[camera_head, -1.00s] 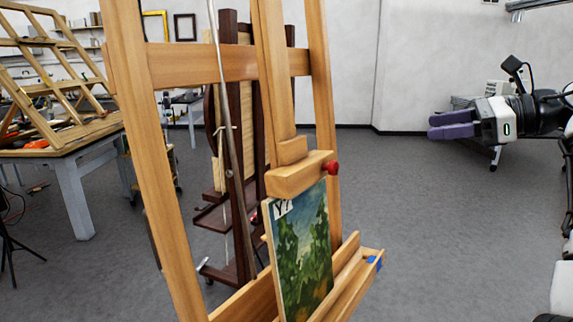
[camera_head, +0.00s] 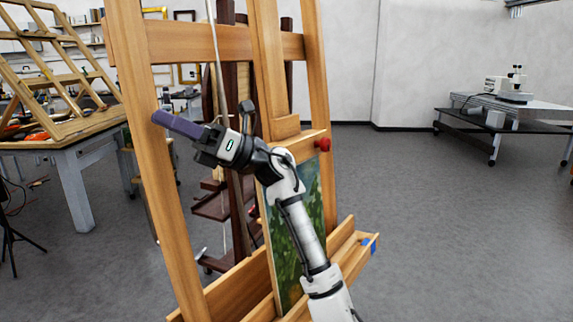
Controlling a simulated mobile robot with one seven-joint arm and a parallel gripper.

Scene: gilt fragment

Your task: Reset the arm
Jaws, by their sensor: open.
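My gripper (camera_head: 170,121) is in the left half of the head view, raised in front of the easel's left upright. Its purple fingers point left and slightly up, seen nearly side-on, with nothing visible between them. My white and black arm runs from the bottom centre up to it and crosses in front of the painting. The wooden easel (camera_head: 222,42) stands close in the middle. A green landscape painting (camera_head: 283,270) rests upright on its ledge (camera_head: 345,258), partly hidden by my arm.
A workbench (camera_head: 75,160) with a slatted wooden rack (camera_head: 45,65) stands at left. A dark wooden easel (camera_head: 232,222) is behind the near one. A wheeled table (camera_head: 540,123) with a microscope (camera_head: 515,90) stands at back right. The grey floor at right is clear.

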